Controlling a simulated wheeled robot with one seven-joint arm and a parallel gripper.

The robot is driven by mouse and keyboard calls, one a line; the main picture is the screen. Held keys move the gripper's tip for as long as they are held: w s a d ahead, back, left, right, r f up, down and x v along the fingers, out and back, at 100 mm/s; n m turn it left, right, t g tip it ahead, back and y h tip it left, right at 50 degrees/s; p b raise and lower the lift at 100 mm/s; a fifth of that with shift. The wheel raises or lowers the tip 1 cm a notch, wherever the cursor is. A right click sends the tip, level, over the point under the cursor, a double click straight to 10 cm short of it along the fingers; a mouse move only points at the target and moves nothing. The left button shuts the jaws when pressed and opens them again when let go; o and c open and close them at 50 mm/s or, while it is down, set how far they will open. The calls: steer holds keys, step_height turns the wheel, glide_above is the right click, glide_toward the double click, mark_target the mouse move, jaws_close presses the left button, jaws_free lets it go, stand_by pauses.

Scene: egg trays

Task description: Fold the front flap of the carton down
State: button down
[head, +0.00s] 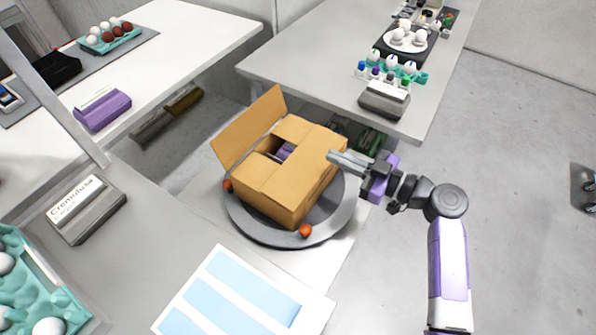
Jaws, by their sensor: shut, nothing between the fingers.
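A brown cardboard carton (290,205) stands on a round grey turntable (253,232) in the head view. One flap (249,127) at its left and back stands up, tilted outward. Other flaps (305,166) lie folded inward over the top. A gap between them shows something purple (285,151) inside. My gripper (333,157) is shut and empty, with its fingertips at the carton's upper right edge. I cannot tell whether the fingertips touch the cardboard. Which flap is the front one is not clear from this view.
Orange balls (305,230) sit on the turntable's rim. A blue-striped sheet (232,297) lies in front. A label stand (86,208) and a teal egg tray (40,290) are at left.

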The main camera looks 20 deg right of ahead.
step_height(320, 180, up, 2)
steer(key=s+b, duration=0.1)
steer(key=b, duration=0.1)
steer(key=m+g, duration=0.1)
steer(key=m, duration=0.1)
glide_above(301, 161)
steer(key=s, duration=0.1)
steer(key=shift+d+f+h, duration=0.25)
steer(key=shift+f+h, duration=0.15)
steer(key=shift+f, duration=0.55)
steer(key=f, duration=0.1)
steer(key=f+b, duration=0.1)
steer(key=f, duration=0.1)
steer(key=shift+w+a, duration=0.2)
steer(key=shift+w, duration=0.2)
steer(key=shift+f+b, duration=0.35)
steer(key=shift+f, duration=0.2)
steer(key=shift+p, duration=0.5)
